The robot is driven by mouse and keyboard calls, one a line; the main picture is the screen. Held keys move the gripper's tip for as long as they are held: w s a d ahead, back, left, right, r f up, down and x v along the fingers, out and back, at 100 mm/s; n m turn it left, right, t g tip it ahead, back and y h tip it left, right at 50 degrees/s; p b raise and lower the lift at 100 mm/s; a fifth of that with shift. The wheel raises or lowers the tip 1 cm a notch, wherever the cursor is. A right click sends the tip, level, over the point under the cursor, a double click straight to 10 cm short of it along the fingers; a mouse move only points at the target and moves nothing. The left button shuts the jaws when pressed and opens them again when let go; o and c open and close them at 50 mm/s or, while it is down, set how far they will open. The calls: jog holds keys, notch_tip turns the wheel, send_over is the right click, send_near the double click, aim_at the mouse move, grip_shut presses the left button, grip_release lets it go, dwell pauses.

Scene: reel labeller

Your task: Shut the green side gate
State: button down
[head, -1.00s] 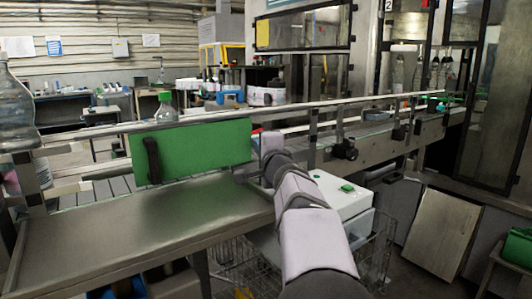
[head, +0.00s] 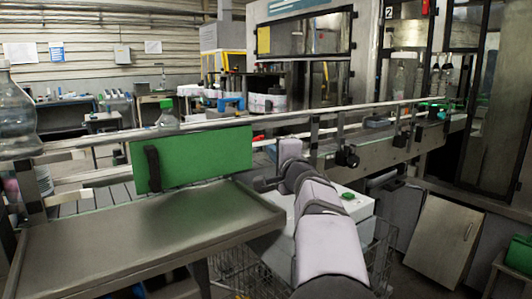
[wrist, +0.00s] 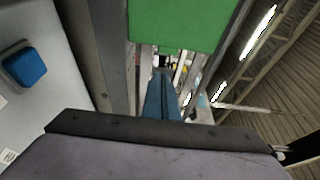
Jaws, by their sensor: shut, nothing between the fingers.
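The green side gate (head: 205,158) is an upright green panel at the conveyor's near side in the head view, with a black upright handle (head: 153,168) near its left end. I cannot tell how far it stands from closed. My gripper (head: 262,185) is near the gate's lower right corner; its tips are small and partly hidden there. In the wrist view the gate (wrist: 180,25) fills the top middle, beyond the blue fingers (wrist: 160,98), which are shut and empty. Whether they touch the gate is unclear.
A metal tray table (head: 140,240) lies in front of the gate, its top clear. A metal rail (head: 330,118) runs along the conveyor. A white box with a green button (head: 350,203) stands beside my arm. A large clear bottle (head: 15,115) stands at the far left.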

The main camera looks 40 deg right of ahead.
jog(key=b+v, duration=0.1)
jog(key=v, duration=0.7)
jog(key=shift+b, duration=0.35)
jog(key=shift+s+a, duration=0.1)
